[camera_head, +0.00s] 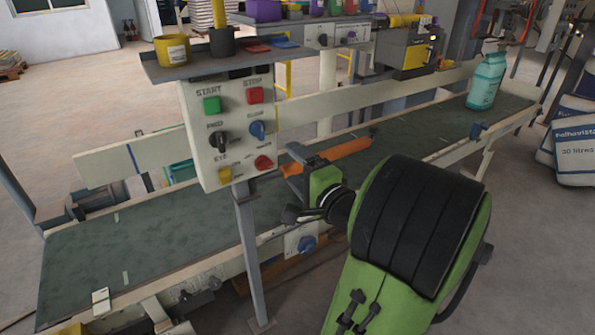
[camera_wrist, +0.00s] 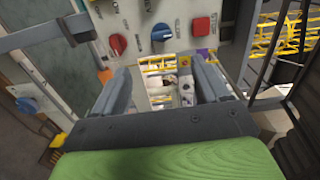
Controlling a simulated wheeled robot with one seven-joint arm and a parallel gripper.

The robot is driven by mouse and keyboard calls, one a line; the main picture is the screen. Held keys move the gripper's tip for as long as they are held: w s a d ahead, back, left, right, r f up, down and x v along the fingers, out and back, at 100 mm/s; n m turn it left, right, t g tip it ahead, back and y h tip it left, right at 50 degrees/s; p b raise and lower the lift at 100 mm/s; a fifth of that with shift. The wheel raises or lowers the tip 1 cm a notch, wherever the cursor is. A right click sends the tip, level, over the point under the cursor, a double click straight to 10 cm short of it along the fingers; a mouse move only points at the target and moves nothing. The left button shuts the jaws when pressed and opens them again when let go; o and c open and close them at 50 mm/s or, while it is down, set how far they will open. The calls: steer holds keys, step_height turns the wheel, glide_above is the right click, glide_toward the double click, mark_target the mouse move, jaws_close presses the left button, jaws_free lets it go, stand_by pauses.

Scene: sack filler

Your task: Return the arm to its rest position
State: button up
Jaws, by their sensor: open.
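My gripper (camera_head: 291,167) is beside the lower right of the control panel (camera_head: 222,110), in front of the conveyor. Its green and black arm fills the lower right of the head view. In the wrist view, the two grey fingers of my gripper (camera_wrist: 162,76) stand apart with nothing between them. The panel face (camera_wrist: 134,14) is beyond them, with a red knob (camera_wrist: 117,44) and a blue knob (camera_wrist: 161,32). I cannot tell from these views whether a finger touches the panel.
The panel has a green START button (camera_head: 212,105) and a red STOP button (camera_head: 255,95). A green conveyor belt (camera_head: 150,240) runs behind the panel post (camera_head: 249,260). A teal bottle (camera_head: 486,82) stands on its far right. White sacks (camera_head: 575,150) lie at right.

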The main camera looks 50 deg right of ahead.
stand_by(0.3)
steer(key=w+a+f+n+g+y, duration=0.2)
steer(key=a+f+n+g+y, duration=0.15)
steer(key=a+n, duration=0.45)
steer(key=w+a+f+n+g+y, duration=0.25)
steer(key=a+n+y, duration=0.2)
steer(key=a, duration=0.75)
steer(key=s+a+f+n+g, duration=0.3)
steer(key=s+a+n, duration=0.2)
steer(key=s, duration=0.1)
steer(key=s+r+n+g+h, duration=0.1)
steer(key=s+n+g+h, duration=0.25)
steer(key=s, duration=0.65)
step_height(320, 180, up, 17)
steer(key=p, duration=1.7)
steer(key=shift+w+a+r+t+p, duration=0.15)
steer(key=shift+a+r+t+p, duration=0.05)
steer(key=shift+t+p, duration=0.15)
steer(key=shift+y, duration=0.25)
steer(key=shift+c, duration=0.4)
